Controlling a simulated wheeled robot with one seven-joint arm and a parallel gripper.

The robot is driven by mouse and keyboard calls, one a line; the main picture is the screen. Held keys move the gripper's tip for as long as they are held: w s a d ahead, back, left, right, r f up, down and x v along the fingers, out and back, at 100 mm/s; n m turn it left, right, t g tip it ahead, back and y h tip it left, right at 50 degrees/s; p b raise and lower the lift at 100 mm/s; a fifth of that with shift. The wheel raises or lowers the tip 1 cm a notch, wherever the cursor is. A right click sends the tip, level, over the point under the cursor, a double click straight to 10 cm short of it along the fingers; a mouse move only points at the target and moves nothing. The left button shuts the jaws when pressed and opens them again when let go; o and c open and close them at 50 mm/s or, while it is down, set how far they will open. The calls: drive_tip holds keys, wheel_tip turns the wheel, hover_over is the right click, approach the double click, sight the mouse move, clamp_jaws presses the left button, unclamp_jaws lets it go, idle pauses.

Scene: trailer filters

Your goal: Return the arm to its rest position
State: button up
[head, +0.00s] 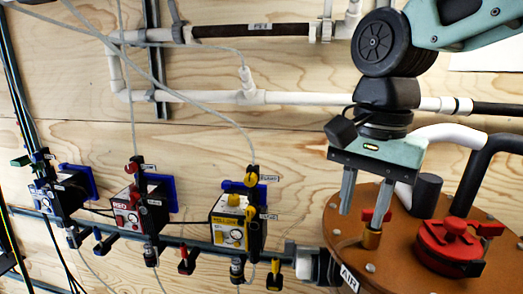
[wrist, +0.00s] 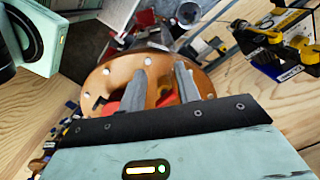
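My gripper (head: 366,190) hangs from my arm at the right of the head view, its two grey fingers pointing down with a gap between them. It is open, and I see nothing held between the fingers. The fingertips are over the left part of a brown round lid (head: 341,236). A red-handled brass valve (head: 372,235) stands on the lid close to the right finger; whether they touch I cannot tell. In the wrist view my gripper (wrist: 182,80) shows both fingers apart above the brown lid (wrist: 118,72).
A red cap (head: 452,240) and black and white pipes (head: 480,175) stand on the lid. Yellow (head: 230,222), red (head: 126,210) and blue (head: 58,195) boxes with valves line the plywood wall at left. A white pipe (head: 200,97) runs along the wall behind my gripper.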

drive_tip(key=s+f+n+b, duration=0.3)
drive_tip(key=s+f+n, duration=0.9)
drive_tip(key=f+n, duration=0.4)
drive_tip(key=shift+s+a+f, duration=0.2)
drive_tip(key=shift+s+f, duration=0.15)
drive_tip(key=shift+f, duration=0.5)
